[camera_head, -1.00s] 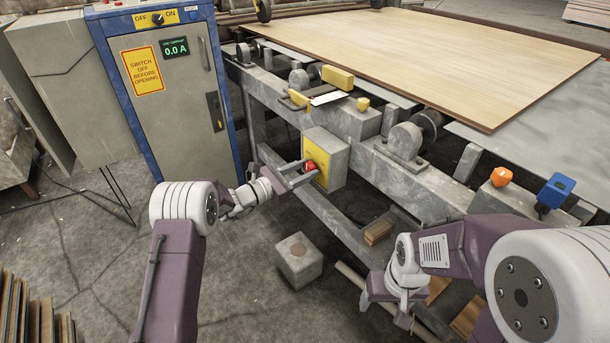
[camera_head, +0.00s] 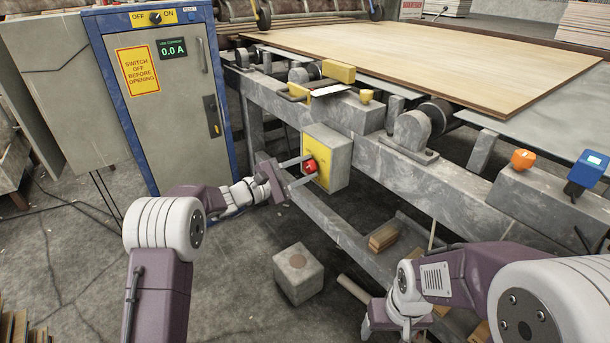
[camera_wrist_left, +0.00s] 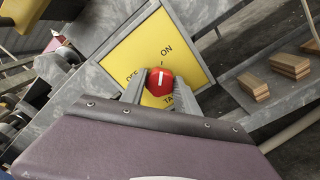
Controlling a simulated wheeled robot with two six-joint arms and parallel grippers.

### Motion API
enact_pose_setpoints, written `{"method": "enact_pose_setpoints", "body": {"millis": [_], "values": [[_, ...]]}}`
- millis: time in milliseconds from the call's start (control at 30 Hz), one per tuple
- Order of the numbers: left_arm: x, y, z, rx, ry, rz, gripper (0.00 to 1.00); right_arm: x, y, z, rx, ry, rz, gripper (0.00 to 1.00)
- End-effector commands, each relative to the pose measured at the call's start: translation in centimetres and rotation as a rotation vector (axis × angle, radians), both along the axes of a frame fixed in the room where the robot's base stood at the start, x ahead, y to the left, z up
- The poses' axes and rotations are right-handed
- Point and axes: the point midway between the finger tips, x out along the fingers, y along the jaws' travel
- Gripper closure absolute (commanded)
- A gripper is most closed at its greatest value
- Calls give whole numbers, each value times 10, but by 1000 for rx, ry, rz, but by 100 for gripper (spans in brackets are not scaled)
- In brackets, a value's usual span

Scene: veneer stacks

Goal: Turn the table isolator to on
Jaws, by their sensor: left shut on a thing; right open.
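The table isolator (camera_head: 338,163) is a grey box with a yellow plate on the side of the table frame. Its red knob (camera_head: 310,166) has a white line. My left gripper (camera_head: 304,168) is shut on the knob, one finger on each side. In the left wrist view the red knob (camera_wrist_left: 159,82) sits between the fingers, and its white line runs nearly upright, towards the tick below ON. ON is readable on the yellow plate (camera_wrist_left: 193,66); OFF and the lower label are partly hidden. My right gripper (camera_head: 392,328) is open and low at right, away from the isolator.
A blue-edged cabinet (camera_head: 172,120) with its own OFF/ON switch and a 0.0 A display stands at left. A veneer sheet (camera_head: 430,55) lies on the table. A grey block (camera_head: 298,274) stands on the floor below. An orange button (camera_head: 523,159) and a blue device (camera_head: 588,170) are at right.

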Motion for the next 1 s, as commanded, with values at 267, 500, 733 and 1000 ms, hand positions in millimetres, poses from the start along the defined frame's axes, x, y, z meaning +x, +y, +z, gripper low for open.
{"method": "enact_pose_setpoints", "body": {"millis": [267, 500, 733, 1000], "values": [[0, 0, -2, 25, -28, 0, 100, 0, 0, -6, 0, 0, 0, 28], [0, 0, -1, 25, -30, -1, 100, 0, 0, -6, 0, 0, 0, 28], [0, 0, -1, 25, -29, -1, 41, 0, 0, -6, 0, 0, 0, 28], [-1, 1, 0, 23, -30, 0, 41, 0, 0, -5, 0, 0, 0, 28]]}}
